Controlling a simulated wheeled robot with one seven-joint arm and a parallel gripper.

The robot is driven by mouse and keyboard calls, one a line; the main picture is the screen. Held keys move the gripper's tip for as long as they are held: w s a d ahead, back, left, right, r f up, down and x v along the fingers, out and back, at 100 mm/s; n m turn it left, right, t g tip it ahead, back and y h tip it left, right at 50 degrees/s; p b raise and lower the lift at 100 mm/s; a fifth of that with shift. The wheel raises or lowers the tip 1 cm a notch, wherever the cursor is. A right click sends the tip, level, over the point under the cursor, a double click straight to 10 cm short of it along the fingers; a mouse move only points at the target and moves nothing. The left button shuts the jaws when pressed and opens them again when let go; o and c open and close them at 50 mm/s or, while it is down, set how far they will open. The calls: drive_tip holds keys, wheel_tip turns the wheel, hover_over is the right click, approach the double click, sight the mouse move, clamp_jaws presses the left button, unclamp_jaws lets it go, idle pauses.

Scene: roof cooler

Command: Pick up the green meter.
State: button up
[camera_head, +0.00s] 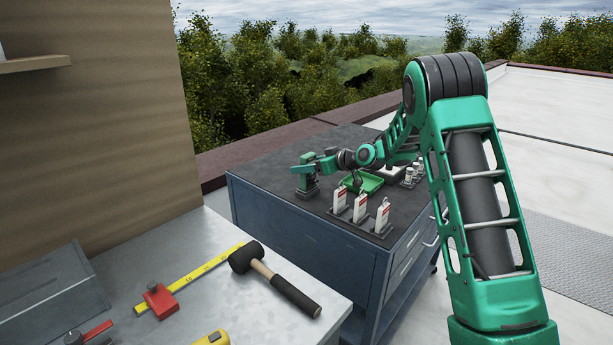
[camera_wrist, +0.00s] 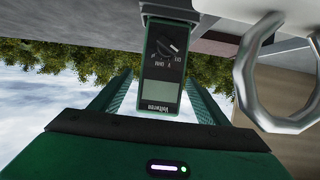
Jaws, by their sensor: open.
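The green meter (camera_head: 306,183) stands upright at the far left part of the dark cabinet top. In the wrist view the meter (camera_wrist: 162,66) shows upside down, with a black face, a dial and a grey display. My gripper (camera_head: 313,161) reaches to it from the right, level with its upper part. In the wrist view my gripper (camera_wrist: 158,88) is open, with one green finger on each side of the meter. Gaps show between the fingers and the meter's sides. The meter's far side is hidden.
A green tray (camera_head: 371,184) lies under my arm. Several white-and-red items (camera_head: 360,208) stand in a rack near the cabinet's front edge. Small bottles (camera_head: 411,174) stand at the right. A mallet (camera_head: 272,277) lies on the nearer bench. A metal ring (camera_wrist: 245,85) is close in the wrist view.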

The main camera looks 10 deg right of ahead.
drive_tip(key=shift+c, duration=0.6)
drive_tip(key=c, duration=1.2)
drive_tip(key=shift+r, duration=0.1)
drive_tip(key=shift+c, duration=0.2)
